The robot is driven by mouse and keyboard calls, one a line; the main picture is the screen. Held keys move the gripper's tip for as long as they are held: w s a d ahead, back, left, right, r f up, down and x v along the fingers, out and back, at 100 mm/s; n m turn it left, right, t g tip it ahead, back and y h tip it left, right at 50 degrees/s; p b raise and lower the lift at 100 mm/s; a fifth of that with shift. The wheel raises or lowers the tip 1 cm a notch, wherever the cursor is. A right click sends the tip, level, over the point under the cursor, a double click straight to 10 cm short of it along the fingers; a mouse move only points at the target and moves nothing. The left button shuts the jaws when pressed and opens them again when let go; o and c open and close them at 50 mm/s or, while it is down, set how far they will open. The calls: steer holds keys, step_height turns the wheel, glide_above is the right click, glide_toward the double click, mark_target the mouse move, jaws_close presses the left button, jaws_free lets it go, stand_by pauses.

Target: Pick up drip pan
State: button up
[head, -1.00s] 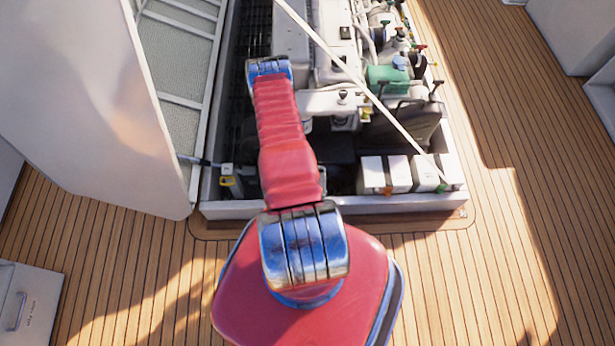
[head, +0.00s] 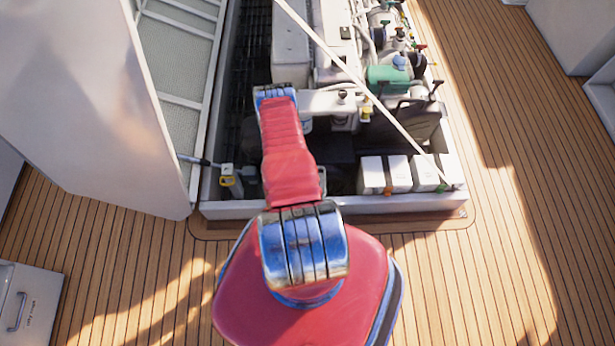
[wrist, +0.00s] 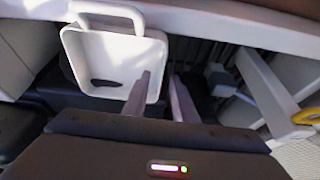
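The drip pan is most likely the white, open pan with a loop handle (wrist: 112,48) in the upper left of the wrist view. A dark patch lies on its inner face. My gripper (wrist: 160,78) shows in the wrist view with its two fingers apart. The left finger overlaps the pan's lower right part, and the right finger is just right of the pan's edge. I cannot tell whether either finger touches it. In the head view my own arm hides the gripper, and I cannot make out the pan.
The engine bay rim (head: 400,202) surrounds the engine (head: 335,55). A raised hatch lid (head: 90,100) stands at left. A thin strut (head: 360,85) crosses the bay. White boxes (head: 398,174) sit at the bay's near right corner. A yellow-marked part (head: 229,184) is at the left.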

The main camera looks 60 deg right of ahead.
steer(key=shift+d+f, duration=0.1)
steer(key=shift+f, duration=0.05)
steer(key=shift+x, duration=2.6)
steer(key=shift+w, duration=0.15)
steer(key=shift+c, duration=0.6)
jaws_close()
